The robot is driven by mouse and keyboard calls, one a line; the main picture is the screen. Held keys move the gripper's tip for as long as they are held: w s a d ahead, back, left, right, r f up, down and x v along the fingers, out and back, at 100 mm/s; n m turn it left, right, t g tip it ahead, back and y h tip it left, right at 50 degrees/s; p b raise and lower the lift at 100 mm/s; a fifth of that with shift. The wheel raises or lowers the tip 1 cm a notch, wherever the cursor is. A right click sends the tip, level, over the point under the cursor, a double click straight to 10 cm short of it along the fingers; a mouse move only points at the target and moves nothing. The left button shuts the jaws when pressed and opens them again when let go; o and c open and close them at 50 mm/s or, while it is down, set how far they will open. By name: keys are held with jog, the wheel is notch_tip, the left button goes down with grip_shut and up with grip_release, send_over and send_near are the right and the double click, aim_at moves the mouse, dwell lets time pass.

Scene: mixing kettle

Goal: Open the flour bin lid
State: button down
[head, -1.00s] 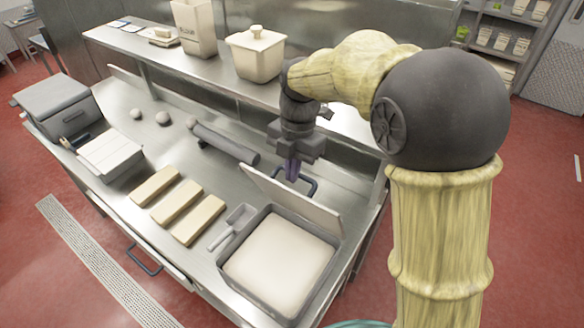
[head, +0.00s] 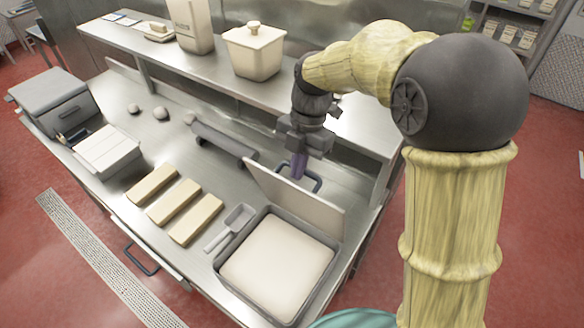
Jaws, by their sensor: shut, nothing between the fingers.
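The flour bin (head: 222,284) is a grey metal bin set in the counter at the front right, with its pale contents exposed. Its pale lid (head: 295,198) stands raised and steeply tilted along the bin's back edge. A dark blue handle (head: 316,178) shows behind the lid. My gripper (head: 298,170) points down behind the lid, beside the handle. Its purple fingers are shut and empty. The lid partly hides the fingertips, so I cannot tell whether they touch the lid or handle.
A scoop (head: 231,226) lies left of the bin, beside several tan blocks (head: 172,205). A rolling pin (head: 222,142) lies farther back. A raised shelf (head: 205,65) behind the counter carries a lidded pot (head: 254,55) and a tall container (head: 192,25).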

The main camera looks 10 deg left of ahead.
jog(key=w+d+p, duration=0.1)
jog(key=w+d, duration=0.1)
jog(key=w, duration=0.4)
jog(key=shift+d, duration=0.3)
jog(key=shift+r, duration=0.1)
jog(key=b+v, duration=0.1)
jog(key=v, duration=1.6)
jog(key=shift+r, duration=0.2)
jog(key=shift+w, duration=0.1)
